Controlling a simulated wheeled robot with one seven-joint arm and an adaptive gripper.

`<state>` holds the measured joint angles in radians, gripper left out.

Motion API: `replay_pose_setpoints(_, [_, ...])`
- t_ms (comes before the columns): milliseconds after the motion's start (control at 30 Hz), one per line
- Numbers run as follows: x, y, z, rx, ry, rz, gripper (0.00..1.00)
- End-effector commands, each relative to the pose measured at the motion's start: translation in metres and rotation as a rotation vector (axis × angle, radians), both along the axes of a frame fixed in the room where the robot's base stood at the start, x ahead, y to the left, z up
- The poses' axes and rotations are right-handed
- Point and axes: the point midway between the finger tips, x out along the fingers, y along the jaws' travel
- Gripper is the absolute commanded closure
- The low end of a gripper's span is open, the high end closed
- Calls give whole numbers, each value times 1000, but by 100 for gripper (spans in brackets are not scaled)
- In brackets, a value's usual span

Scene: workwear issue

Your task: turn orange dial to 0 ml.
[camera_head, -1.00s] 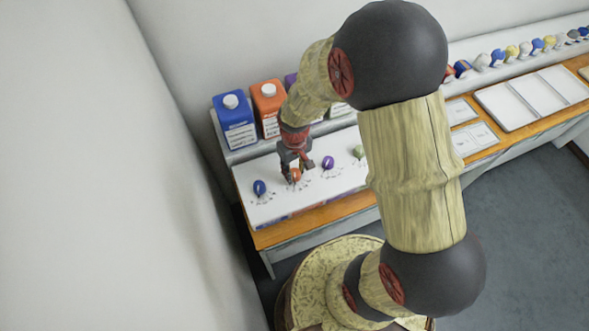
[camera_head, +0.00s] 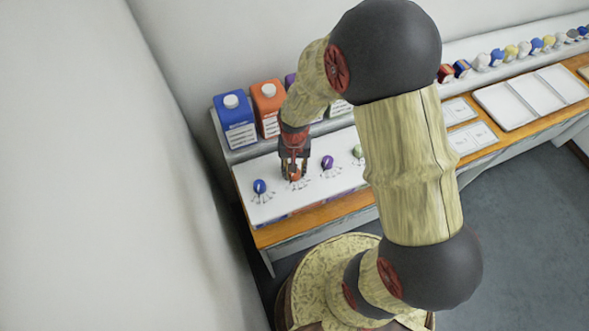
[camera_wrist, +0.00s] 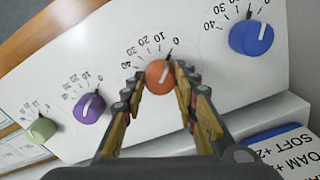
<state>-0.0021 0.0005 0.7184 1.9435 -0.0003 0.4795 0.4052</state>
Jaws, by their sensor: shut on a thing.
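The orange dial (camera_wrist: 159,77) is in the upper middle of the wrist view, on a white panel (camera_wrist: 215,85). Its pale pointer line slants up and right, toward the dark tick beside its 0 mark. The 10 to 40 marks curve away to the left. My gripper (camera_wrist: 160,80) is shut on the orange dial, with one finger on each side. In the head view my gripper (camera_head: 293,170) reaches down over the orange dial (camera_head: 295,175), which is partly hidden by the fingers.
A blue dial (camera_wrist: 251,37) stands to the right in the wrist view, and a purple dial (camera_wrist: 89,108) and a green dial (camera_wrist: 41,129) to the left. Blue (camera_head: 234,121) and orange (camera_head: 268,105) cartons stand behind the panel. A wall (camera_head: 130,180) rises at the left.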

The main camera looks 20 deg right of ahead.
Motion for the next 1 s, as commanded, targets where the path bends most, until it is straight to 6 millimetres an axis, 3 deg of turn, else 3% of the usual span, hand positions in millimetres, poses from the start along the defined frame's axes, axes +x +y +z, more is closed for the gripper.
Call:
replay_pose_setpoints(367, [0, 0, 0, 1, 0, -7, 96])
replay_pose_setpoints(400, [0, 0, 0, 1, 0, -7, 70])
replay_pose_setpoints(733, [0, 0, 0, 0, 0, -5, 52])
replay_pose_setpoints(1000, [0, 0, 0, 0, 0, -5, 52])
